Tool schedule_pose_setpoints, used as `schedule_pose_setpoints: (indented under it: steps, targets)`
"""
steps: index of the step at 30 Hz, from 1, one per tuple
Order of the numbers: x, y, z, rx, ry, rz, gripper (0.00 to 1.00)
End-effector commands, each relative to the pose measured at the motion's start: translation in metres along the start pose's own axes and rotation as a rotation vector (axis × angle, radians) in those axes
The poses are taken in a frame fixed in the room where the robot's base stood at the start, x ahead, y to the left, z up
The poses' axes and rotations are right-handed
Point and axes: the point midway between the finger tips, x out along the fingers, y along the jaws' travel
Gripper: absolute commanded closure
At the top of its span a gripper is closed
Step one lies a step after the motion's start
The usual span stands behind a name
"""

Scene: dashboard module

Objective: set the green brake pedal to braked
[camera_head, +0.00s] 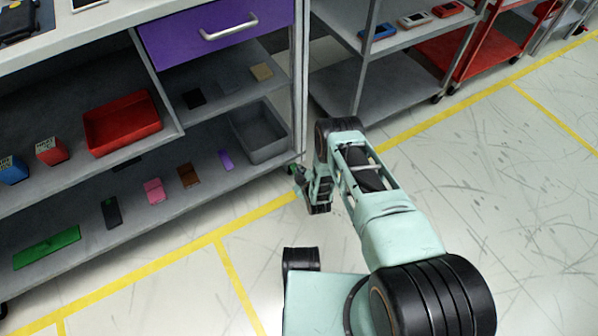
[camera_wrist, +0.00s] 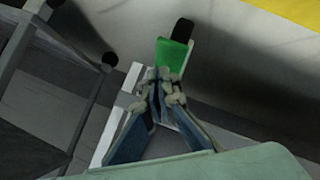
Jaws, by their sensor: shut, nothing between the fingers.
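The green brake pedal (camera_wrist: 173,54) shows in the wrist view as a green block with a black end, on a pale upright strip. In the head view a small green part (camera_head: 292,170) shows at the shelf's lower right corner, beside my gripper. My gripper (camera_wrist: 160,78) is shut and empty, its fingertips right at the near edge of the green block. I cannot tell whether they touch it. In the head view my gripper (camera_head: 301,178) is small and partly hidden by my own arm.
The shelf unit (camera_head: 298,80) holds a purple drawer (camera_head: 195,38), a red bin (camera_head: 122,125), a grey bin (camera_head: 262,135) and several small blocks. A green plate (camera_head: 47,247) lies on its bottom shelf. A grey cart (camera_head: 350,88) stands behind my arm. The floor at right is clear.

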Motion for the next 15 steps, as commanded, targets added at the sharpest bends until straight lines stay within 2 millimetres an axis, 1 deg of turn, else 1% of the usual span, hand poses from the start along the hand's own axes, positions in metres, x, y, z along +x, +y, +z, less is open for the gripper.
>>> schedule_pose_setpoints:
  steps: [9, 15]
  targets:
    - [-0.001, 0.000, -0.001, 0.000, 0.000, -0.001, 1.00]
    - [-0.012, 0.009, -0.009, -0.001, -0.001, -0.002, 1.00]
